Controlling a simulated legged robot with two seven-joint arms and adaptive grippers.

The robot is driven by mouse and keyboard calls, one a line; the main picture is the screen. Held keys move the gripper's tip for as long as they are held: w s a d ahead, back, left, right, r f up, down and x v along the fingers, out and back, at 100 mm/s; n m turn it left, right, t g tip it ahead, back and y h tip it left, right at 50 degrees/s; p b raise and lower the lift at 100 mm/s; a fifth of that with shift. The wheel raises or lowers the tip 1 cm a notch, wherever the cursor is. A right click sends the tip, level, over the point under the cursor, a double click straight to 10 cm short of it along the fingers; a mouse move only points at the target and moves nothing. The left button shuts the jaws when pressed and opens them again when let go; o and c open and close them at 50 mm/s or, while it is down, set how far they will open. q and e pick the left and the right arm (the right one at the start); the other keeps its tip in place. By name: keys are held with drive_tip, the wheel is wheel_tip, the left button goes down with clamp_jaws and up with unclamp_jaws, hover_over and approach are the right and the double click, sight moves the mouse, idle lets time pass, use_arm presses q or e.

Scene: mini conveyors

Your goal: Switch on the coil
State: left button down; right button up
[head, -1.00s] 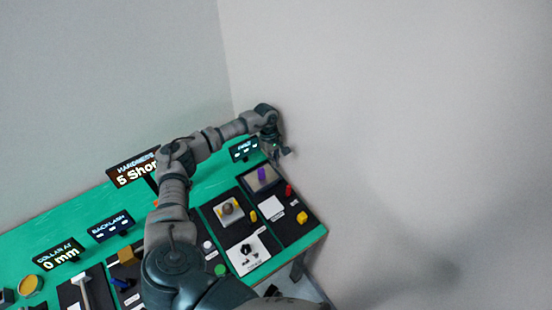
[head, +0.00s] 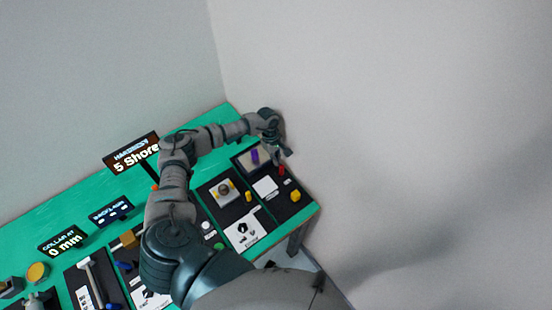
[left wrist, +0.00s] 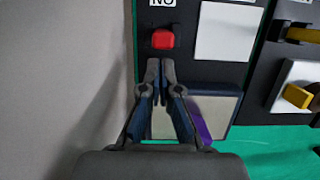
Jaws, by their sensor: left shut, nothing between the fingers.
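A small red switch (left wrist: 163,39) sits on a black panel in the left wrist view, just beyond my fingertips. In the head view the red switch (head: 282,170) is at the right end of the table. My left gripper (left wrist: 160,62) is shut and empty, its fingertips close together just short of the switch; I cannot tell if they touch it. In the head view the left gripper (head: 283,154) points down over that panel. A purple piece (left wrist: 200,118) lies by the right finger, partly hidden. No part is clearly marked as the coil. My right gripper is not in view.
A white plate (left wrist: 226,32) lies beside the switch. A yellow knob (head: 295,196) is near the table's right edge. A neighbouring panel carries a yellow handle (left wrist: 298,96). A grey wall stands close on the right.

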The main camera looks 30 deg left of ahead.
sight(283, 166)
use_arm(q)
drive_tip(key=shift+d+r, duration=0.1)
drive_tip(key=shift+d, duration=0.3)
drive_tip(key=shift+s+d+r, duration=0.2)
drive_tip(key=shift+d+r, duration=0.05)
drive_tip(key=shift+d, duration=0.5)
drive_tip(key=shift+s+d+r+y, duration=0.1)
drive_tip(key=shift+d+y, duration=0.15)
drive_tip(key=shift+y, duration=0.15)
drive_tip(key=shift+s+d+t+y+b, duration=0.1)
drive_tip(key=shift+d+t+y+b, duration=0.05)
drive_tip(key=shift+t+y+b, duration=0.15)
drive_tip(key=shift+s+d, duration=0.25)
drive_tip(key=shift+d, duration=0.1)
drive_tip(key=shift+s+d+t+y+b, duration=0.15)
drive_tip(key=shift+d+t+y+b, duration=0.2)
drive_tip(key=shift+y, duration=0.65)
drive_tip(key=shift+s+d+f+t+y, duration=0.1)
drive_tip(key=shift+d+f+t+y, duration=0.1)
drive_tip(key=shift+d+t+y, duration=0.15)
drive_tip(key=shift+d, duration=0.1)
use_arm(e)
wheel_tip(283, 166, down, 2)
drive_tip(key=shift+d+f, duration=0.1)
